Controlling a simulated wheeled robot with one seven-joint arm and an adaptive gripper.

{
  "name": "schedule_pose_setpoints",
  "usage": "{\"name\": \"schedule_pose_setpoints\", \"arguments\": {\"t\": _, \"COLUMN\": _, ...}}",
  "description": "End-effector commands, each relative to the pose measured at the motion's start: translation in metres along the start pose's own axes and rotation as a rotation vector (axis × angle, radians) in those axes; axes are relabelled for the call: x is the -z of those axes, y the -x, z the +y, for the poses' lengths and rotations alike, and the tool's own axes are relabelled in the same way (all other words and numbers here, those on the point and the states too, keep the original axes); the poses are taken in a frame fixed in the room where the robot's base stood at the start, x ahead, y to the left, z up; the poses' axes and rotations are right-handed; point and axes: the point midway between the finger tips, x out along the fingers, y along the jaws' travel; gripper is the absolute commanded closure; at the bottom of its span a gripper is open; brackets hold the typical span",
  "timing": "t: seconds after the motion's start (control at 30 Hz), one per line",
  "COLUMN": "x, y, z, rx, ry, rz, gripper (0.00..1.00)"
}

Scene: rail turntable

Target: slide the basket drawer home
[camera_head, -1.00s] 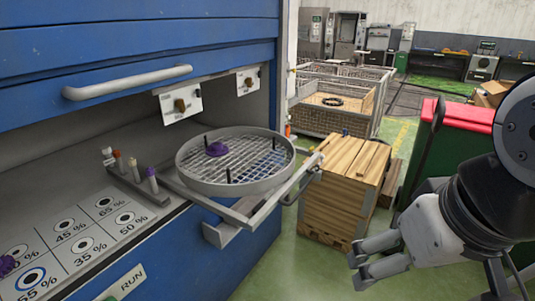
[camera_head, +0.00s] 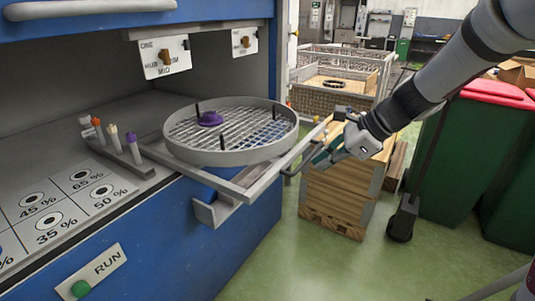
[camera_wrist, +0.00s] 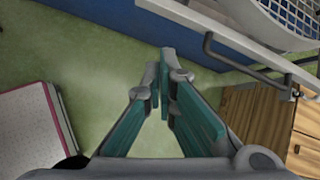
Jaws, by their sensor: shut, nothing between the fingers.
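The basket drawer's frame (camera_head: 236,188) sticks out of the blue machine over the floor. Its round wire basket (camera_head: 280,141) holds a purple piece (camera_head: 210,118). A bar handle (camera_head: 299,163) is at the drawer's outer end; it also shows in the wrist view (camera_wrist: 238,66) as a dark bar. My gripper (camera_head: 318,160) is shut and empty, close beside the handle. In the wrist view, its teal fingers (camera_wrist: 160,70) have their tips together over the floor, to the left of the handle.
Small coloured-top pegs (camera_head: 133,148) stand in a rack on the machine's ledge, by a percent-marked panel (camera_head: 60,205). A RUN button (camera_head: 81,288) is below. A wooden crate (camera_head: 340,195) stands behind the drawer end. Green bins (camera_head: 465,150) are at right. Front floor is clear.

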Motion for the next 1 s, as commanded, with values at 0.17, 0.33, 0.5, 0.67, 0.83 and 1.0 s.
{"name": "schedule_pose_setpoints", "arguments": {"t": 0.17, "x": 0.039, "y": -0.043, "z": -0.041, "rx": 0.039, "ry": -0.281, "rz": -0.061, "gripper": 1.00}}
{"name": "schedule_pose_setpoints", "arguments": {"t": 0.33, "x": 0.050, "y": -0.055, "z": -0.053, "rx": 0.053, "ry": -0.375, "rz": -0.084, "gripper": 1.00}}
{"name": "schedule_pose_setpoints", "arguments": {"t": 0.5, "x": 0.049, "y": -0.071, "z": -0.054, "rx": 0.052, "ry": -0.379, "rz": -0.086, "gripper": 1.00}}
{"name": "schedule_pose_setpoints", "arguments": {"t": 0.67, "x": 0.047, "y": -0.101, "z": -0.056, "rx": 0.050, "ry": -0.378, "rz": -0.085, "gripper": 1.00}}
{"name": "schedule_pose_setpoints", "arguments": {"t": 0.83, "x": 0.045, "y": -0.135, "z": -0.058, "rx": 0.051, "ry": -0.377, "rz": -0.084, "gripper": 1.00}}
{"name": "schedule_pose_setpoints", "arguments": {"t": 1.0, "x": 0.035, "y": -0.161, "z": -0.062, "rx": 0.052, "ry": -0.372, "rz": -0.086, "gripper": 1.00}}
